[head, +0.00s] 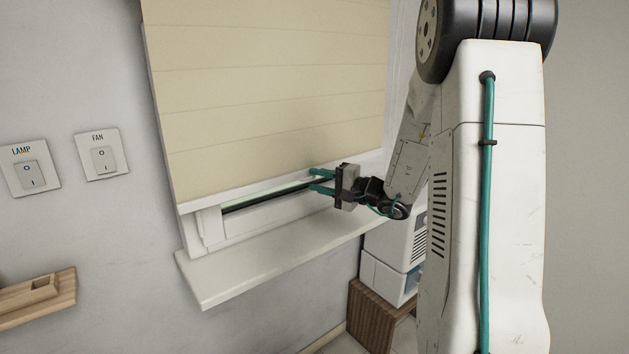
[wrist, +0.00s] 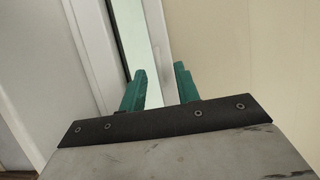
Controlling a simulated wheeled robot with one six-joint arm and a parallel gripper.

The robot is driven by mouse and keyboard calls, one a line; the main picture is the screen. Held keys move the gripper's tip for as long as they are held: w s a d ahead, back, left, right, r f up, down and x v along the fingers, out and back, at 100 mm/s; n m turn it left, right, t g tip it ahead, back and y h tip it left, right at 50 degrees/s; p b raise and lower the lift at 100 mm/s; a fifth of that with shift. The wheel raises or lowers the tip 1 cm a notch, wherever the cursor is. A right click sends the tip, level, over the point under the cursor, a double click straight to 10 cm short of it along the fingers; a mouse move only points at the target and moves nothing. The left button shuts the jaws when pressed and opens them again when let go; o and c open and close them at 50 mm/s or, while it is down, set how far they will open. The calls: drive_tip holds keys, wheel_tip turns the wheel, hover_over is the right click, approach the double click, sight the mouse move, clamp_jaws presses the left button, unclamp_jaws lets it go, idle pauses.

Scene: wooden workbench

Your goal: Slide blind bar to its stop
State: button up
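The beige blind (head: 270,85) hangs over the window, lowered most of the way. The pale blind bar (head: 245,191) runs along its lower edge, with a narrow window gap beneath. My gripper (head: 313,179) is at the right part of the bar, its teal fingers one above the other. In the wrist view my gripper (wrist: 160,70) has its fingers apart, with the pale bar (wrist: 157,40) running up between them and the blind (wrist: 240,50) at right. I cannot tell whether the fingers touch the bar.
A white sill (head: 260,268) juts out below the window. LAMP (head: 30,168) and FAN (head: 102,154) switches are on the wall at left. A wooden shelf (head: 40,305) is at lower left. White boxes (head: 385,280) stand on a brown wooden piece at lower right, behind my arm.

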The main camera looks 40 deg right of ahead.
drive_tip(key=shift+x, duration=0.8)
